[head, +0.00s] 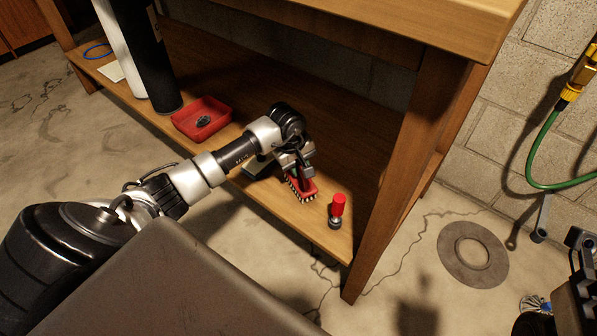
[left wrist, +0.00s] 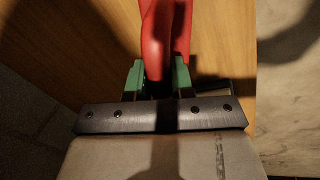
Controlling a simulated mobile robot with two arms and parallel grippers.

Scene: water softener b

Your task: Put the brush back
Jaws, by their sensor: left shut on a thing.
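The brush (head: 303,191), red with pale bristles, is at the lower wooden shelf of the workbench. My left gripper (head: 300,170) is shut on its red handle. In the left wrist view the red brush (left wrist: 165,35) runs between the green-padded fingers of my left gripper (left wrist: 158,78). The bristles are close to the shelf board; I cannot tell whether they touch it. At the right edge of the head view, part of my right gripper (head: 580,258) shows, cut off by the frame.
A red-topped small item (head: 337,210) stands on the shelf right of the brush. A red tray (head: 202,118) with a dark piece inside sits to the left. The table leg (head: 405,165) stands at right. A green hose (head: 538,150) hangs on the block wall.

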